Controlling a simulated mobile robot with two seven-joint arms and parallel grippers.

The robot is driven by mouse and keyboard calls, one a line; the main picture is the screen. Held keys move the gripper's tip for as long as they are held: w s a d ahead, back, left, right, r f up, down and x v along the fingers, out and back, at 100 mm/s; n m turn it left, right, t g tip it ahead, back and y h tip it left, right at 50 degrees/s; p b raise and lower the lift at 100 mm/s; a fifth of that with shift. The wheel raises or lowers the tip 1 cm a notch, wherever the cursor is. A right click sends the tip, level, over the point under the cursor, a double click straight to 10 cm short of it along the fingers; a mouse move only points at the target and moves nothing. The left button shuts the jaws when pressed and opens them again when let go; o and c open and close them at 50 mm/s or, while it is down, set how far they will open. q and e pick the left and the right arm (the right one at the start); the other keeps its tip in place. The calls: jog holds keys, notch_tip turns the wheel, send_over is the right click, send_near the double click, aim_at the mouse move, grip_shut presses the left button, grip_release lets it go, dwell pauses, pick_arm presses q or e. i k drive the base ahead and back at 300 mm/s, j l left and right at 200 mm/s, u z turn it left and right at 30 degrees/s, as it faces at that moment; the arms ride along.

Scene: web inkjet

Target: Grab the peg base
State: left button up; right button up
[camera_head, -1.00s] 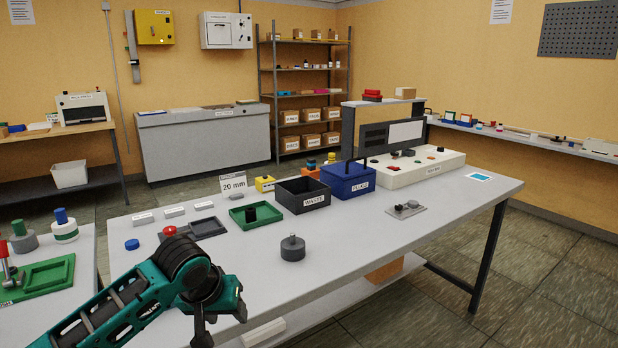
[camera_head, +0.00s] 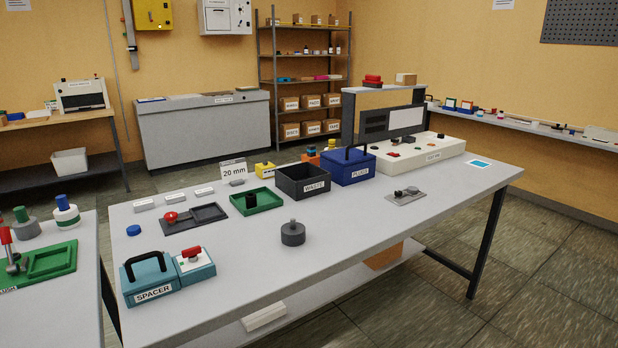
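No object is labelled as the peg base. A dark grey round base with a short peg on top (camera_head: 293,234) stands upright on the middle of the grey table (camera_head: 375,232), with bare surface around it. On the left table, a grey round base with a green peg (camera_head: 25,228) and a white round base with a blue peg (camera_head: 66,218) stand upright. Neither of my grippers is in view, and nothing touches these bases.
A teal SPACER box (camera_head: 150,278) with a black handle adjoins a teal block with a red lever (camera_head: 195,266) at the table's front left. Behind are a black tray (camera_head: 209,213), a green tray (camera_head: 268,202), a WASTE bin (camera_head: 303,181) and a blue PLUGS box (camera_head: 355,168).

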aim_at(292, 233)
jog(key=u, duration=0.4)
jog(key=i+l+u, duration=0.1)
jog(key=l+u, duration=0.6)
jog(key=u, duration=0.2)
jog(key=l+u, duration=0.15)
jog(key=l, duration=0.3)
jog(key=k+l+u, duration=0.2)
jog(key=l, duration=0.3)
jog(key=i, duration=0.1)
